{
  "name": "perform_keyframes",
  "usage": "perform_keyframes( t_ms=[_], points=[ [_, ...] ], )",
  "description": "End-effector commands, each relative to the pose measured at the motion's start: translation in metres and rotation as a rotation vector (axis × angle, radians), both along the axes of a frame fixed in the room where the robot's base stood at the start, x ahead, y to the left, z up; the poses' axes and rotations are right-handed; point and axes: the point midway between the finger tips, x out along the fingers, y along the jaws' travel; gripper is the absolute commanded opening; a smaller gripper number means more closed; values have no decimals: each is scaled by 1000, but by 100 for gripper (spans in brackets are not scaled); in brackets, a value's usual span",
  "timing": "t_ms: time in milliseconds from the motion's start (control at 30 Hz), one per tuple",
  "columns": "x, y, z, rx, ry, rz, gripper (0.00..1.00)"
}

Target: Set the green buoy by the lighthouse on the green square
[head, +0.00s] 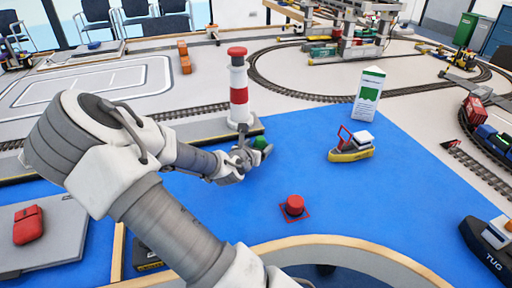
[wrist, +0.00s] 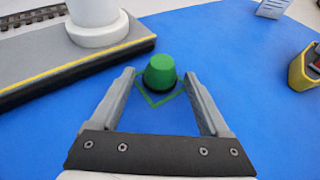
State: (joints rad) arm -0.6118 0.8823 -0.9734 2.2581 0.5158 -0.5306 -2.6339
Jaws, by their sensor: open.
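The green buoy (wrist: 160,72) stands upright in the wrist view, over the green square outline (wrist: 153,103) on the blue surface. The near corner of the outline shows in front of the buoy; its far part is hidden. My gripper (wrist: 158,73) is open, with one finger on each side of the buoy and blue gaps between. In the head view the buoy (head: 261,143) shows just past my gripper (head: 252,152). The red-and-white lighthouse (head: 238,92) stands on the grey quay behind it, and its white base (wrist: 97,27) shows at upper left in the wrist view.
The grey quay edge (wrist: 70,62) with a yellow line runs close to the left of my gripper. A red buoy (head: 294,206) on a red square, a yellow boat (head: 351,150) and a dark tug (head: 488,243) stand to the right. Blue surface between them is clear.

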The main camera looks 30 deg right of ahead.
Motion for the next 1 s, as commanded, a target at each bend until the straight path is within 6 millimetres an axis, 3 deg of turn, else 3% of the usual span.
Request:
perform_keyframes(
  t_ms=[167, 700, 1000],
  points=[
    [-4, 7, 7, 0, 2, 2, 80],
    [-52, 67, 41, -1, 2, 3, 80],
    [-67, 85, 49, -1, 1, 1, 80]
  ],
)
